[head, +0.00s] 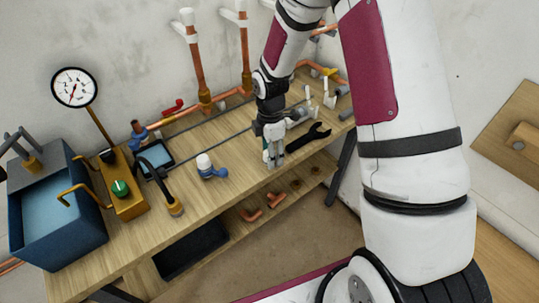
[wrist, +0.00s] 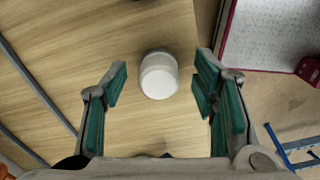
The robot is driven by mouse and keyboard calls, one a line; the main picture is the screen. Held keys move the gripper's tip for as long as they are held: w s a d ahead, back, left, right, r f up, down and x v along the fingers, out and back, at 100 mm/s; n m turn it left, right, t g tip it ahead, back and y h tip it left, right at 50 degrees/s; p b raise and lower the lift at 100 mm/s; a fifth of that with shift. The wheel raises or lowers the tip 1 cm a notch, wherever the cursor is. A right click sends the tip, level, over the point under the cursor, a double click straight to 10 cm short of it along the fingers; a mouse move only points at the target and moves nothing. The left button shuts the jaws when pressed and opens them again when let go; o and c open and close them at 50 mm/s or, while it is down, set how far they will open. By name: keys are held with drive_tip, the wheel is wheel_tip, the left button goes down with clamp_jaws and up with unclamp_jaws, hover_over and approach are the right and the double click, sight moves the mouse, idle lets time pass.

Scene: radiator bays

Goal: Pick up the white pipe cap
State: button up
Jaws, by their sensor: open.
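The white pipe cap (wrist: 160,76) is a short round white cylinder standing on the wooden bench. In the wrist view it is between and a little beyond my two teal-padded fingers, with clear gaps on both sides. My gripper (head: 273,158) is open and empty and points down at the bench near its front edge. In the head view I cannot make out the cap at the gripper; the fingers seem to hide it. I cannot tell how high the fingertips are above the bench.
A black wrench (head: 308,137) lies close to the right of my gripper. A blue valve with a white top (head: 206,166) stands to the left. Copper pipes (head: 197,65) rise at the back wall. A blue water tank (head: 62,215) is at the far left.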

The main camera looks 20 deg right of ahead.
drive_tip(key=shift+f, duration=0.4)
drive_tip(key=shift+c, duration=0.4)
drive_tip(key=c, duration=0.9)
drive_tip(key=shift+c, duration=0.2)
drive_tip(key=shift+r, duration=0.1)
